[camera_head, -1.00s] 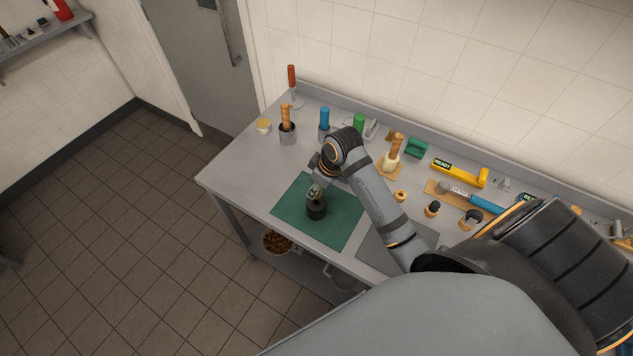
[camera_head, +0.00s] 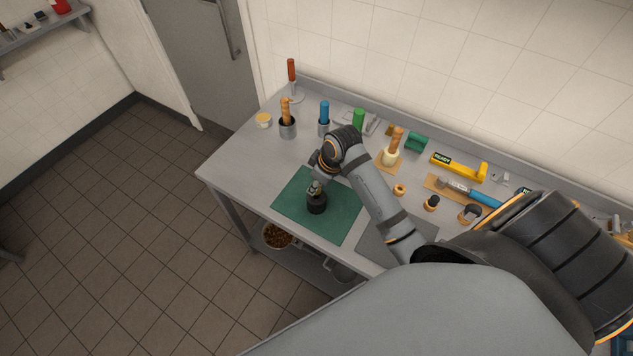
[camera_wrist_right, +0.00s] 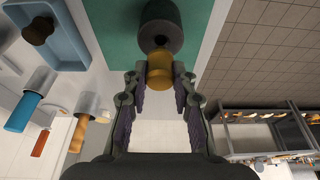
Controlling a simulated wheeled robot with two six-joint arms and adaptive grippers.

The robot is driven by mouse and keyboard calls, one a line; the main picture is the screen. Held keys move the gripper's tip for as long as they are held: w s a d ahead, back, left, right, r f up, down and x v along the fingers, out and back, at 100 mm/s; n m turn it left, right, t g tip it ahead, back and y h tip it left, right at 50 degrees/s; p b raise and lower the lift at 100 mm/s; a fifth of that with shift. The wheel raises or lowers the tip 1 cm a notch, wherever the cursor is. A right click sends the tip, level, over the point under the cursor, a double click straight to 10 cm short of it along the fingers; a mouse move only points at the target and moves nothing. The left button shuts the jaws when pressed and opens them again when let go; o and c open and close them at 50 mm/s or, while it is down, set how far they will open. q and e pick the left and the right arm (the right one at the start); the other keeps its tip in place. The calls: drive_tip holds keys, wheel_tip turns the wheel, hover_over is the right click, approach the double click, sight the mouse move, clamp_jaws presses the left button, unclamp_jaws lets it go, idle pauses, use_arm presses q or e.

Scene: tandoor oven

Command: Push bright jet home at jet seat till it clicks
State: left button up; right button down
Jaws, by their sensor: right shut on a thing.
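The bright jet (camera_wrist_right: 160,70) is a brass-coloured piece between the fingers of my right gripper (camera_wrist_right: 160,88) in the right wrist view. The jet seat appears to be the hole in the end of a black cylinder (camera_wrist_right: 160,14), which also stands on the green mat in the head view (camera_head: 317,205). The jet's far end is right at the hole; I cannot tell how deep it sits. My right gripper (camera_head: 315,187) is over the cylinder in the head view and mostly hides the jet. My left gripper is in neither view.
The green mat (camera_head: 343,225) lies near the table's front edge.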

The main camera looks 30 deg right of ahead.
drive_tip(key=shift+f+b, duration=0.35)
drive_tip(key=shift+f, duration=1.3)
drive_tip(key=c, duration=1)
unclamp_jaws()
drive_tip(key=shift+r, duration=0.15)
drive_tip(key=shift+p+v, duration=1)
drive_tip(key=shift+v, duration=0.2)
drive_tip(key=v, duration=0.5)
drive_tip(key=shift+s+d+r, duration=0.1)
drive_tip(key=shift+d+r, duration=0.05)
drive_tip(key=shift+r, duration=0.05)
